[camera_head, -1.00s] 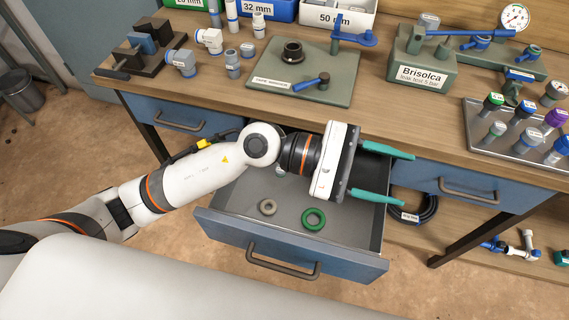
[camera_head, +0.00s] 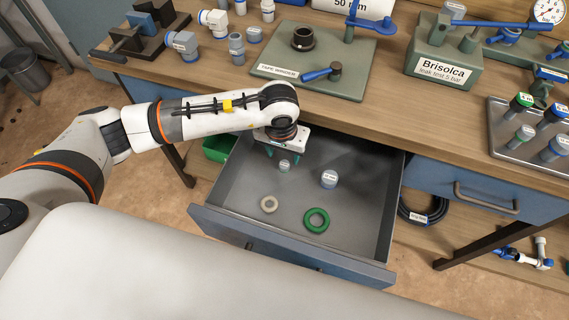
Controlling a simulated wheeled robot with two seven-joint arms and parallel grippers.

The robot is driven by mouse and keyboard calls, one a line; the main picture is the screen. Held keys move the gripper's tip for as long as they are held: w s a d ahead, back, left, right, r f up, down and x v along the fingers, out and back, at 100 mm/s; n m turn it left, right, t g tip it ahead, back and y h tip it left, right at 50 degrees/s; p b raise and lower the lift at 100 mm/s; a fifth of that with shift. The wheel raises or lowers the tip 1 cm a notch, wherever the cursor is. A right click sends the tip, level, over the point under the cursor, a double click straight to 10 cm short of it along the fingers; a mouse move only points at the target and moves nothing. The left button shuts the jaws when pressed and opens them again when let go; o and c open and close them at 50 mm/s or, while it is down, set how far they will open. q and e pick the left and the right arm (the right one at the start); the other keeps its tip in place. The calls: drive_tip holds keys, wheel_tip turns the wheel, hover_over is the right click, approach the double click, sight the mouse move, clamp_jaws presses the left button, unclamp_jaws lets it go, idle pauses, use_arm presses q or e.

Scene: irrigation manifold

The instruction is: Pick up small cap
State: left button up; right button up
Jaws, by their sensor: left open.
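The open drawer (camera_head: 232,190) holds two caps and two rings. The small cap (camera_head: 284,166) is grey-green with a pale top and stands near the back left of the drawer. A larger grey-blue cap (camera_head: 329,179) with a white label stands to its right. My left gripper (camera_head: 283,156) points down into the drawer, open, with its green fingertips to the left and right of the small cap, close above or around it. I cannot tell whether the fingers touch it. The gripper body hides the back of this area. My right gripper is not in view.
The workbench (camera_head: 215,84) edge is just behind my gripper, with the tape winder board (camera_head: 340,85) on top. The drawer's right part is clear.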

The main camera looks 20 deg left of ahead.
sight(284, 164)
use_arm(q)
drive_tip(key=shift+w+f+p, duration=0.15)
drive_tip(key=shift+f+p, duration=0.05)
drive_tip(key=shift+f, duration=1.2)
drive_tip(key=shift+w+f+p, duration=0.15)
drive_tip(key=shift+f, duration=1.2)
drive_tip(key=c, duration=1)
